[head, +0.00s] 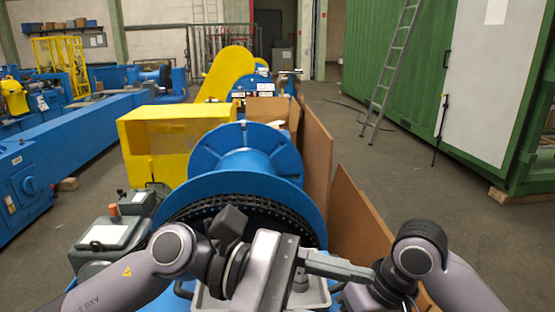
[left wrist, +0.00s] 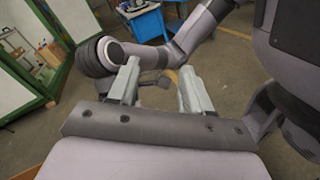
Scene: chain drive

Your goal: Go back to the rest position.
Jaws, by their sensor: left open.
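My left gripper (head: 350,276) reaches across the bottom middle of the head view, its fingers pointing right towards my right arm. In the left wrist view my left gripper (left wrist: 160,68) has its two grey fingers apart, with nothing between them close by. My right arm (head: 418,258) comes in from the right and bends down at the bottom edge. Its gripper cannot be made out. A blue drum (head: 245,163) with a dark chain (head: 262,211) around its near flange stands just beyond my left gripper. My left arm hides the lower part of the drum and chain.
A yellow guard box (head: 160,145) and brown panels (head: 316,160) stand by the drum. A grey tray (head: 312,296) lies below my left gripper. A long blue machine (head: 75,140) stands left; a green container (head: 425,85) with a ladder (head: 390,75) stands right. Open floor (head: 400,165) lies between.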

